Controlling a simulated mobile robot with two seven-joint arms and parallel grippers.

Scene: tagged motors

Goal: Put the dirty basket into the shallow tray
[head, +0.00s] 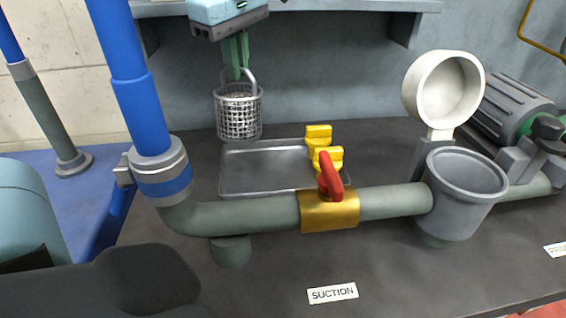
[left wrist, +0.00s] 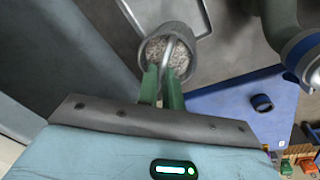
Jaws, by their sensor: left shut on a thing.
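The basket (head: 238,112) is a grey wire-mesh cup with a bail handle. It hangs upright from my left gripper (head: 235,74), whose green fingers are shut on the handle. In the left wrist view the basket (left wrist: 188,72) shows speckled grey matter inside, below the fingertips (left wrist: 165,76). The shallow tray (head: 240,178) is a grey metal pan on the dark bench, behind the pipe. The basket appears at the tray's back left edge; its height above the bench is hard to tell. My right gripper is not in view.
A grey-green pipe with a red-handled yellow valve (head: 330,205) runs in front of the tray. Yellow blocks (head: 319,140) stand at the tray's right end. An open strainer pot (head: 465,185) with raised lid stands right. A blue upright pipe (head: 140,100) rises left.

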